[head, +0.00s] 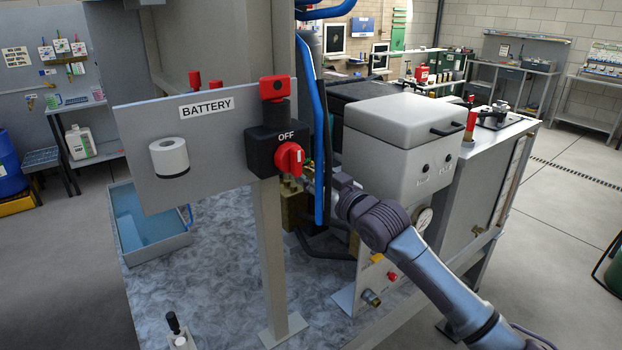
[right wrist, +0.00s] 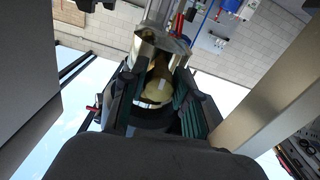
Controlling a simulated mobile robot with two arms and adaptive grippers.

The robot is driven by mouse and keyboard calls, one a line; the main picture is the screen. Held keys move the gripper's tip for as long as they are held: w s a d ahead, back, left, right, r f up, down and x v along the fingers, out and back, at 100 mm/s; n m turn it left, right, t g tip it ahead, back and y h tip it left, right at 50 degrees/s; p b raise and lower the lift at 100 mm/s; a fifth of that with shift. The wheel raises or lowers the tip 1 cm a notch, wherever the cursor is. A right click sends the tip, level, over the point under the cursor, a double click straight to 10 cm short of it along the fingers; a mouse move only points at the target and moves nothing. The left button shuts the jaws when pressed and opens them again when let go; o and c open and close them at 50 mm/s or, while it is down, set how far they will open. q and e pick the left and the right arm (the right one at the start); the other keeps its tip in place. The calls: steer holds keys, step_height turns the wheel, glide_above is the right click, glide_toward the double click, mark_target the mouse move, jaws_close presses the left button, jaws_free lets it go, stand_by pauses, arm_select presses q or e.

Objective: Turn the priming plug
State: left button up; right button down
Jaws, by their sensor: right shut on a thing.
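My right arm comes in from the lower right of the head view, and its gripper (head: 322,182) reaches behind the blue hose, beside the red OFF knob. In the right wrist view the two fingers (right wrist: 157,98) are closed around a brass, rounded piece (right wrist: 158,84), which looks like the priming plug. It sits below a clear cylinder with a metal collar (right wrist: 160,38). In the head view the plug is mostly hidden by the hose and gripper; a brass-coloured block (head: 294,208) shows just below. I cannot tell how far the plug is turned. My left gripper is not in view.
The BATTERY panel (head: 180,175) with the red OFF knob (head: 290,158) stands left of the gripper. A blue hose (head: 319,120) hangs in front. A grey box (head: 400,140) stands to the right. A grey-blue tray (head: 160,245) lies at left; the bench (head: 225,260) between is mostly clear.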

steer(key=n, duration=0.4)
steer(key=shift+n+p, duration=0.3)
steer(key=shift+p, duration=0.05)
steer(key=n+p, duration=0.1)
steer(key=n, duration=0.4)
steer(key=shift+d+n, duration=0.1)
steer(key=shift+n, duration=0.2)
steer(key=c, duration=0.9)
jaws_free()
steer(key=shift+o, duration=0.2)
steer(key=v, duration=1.2)
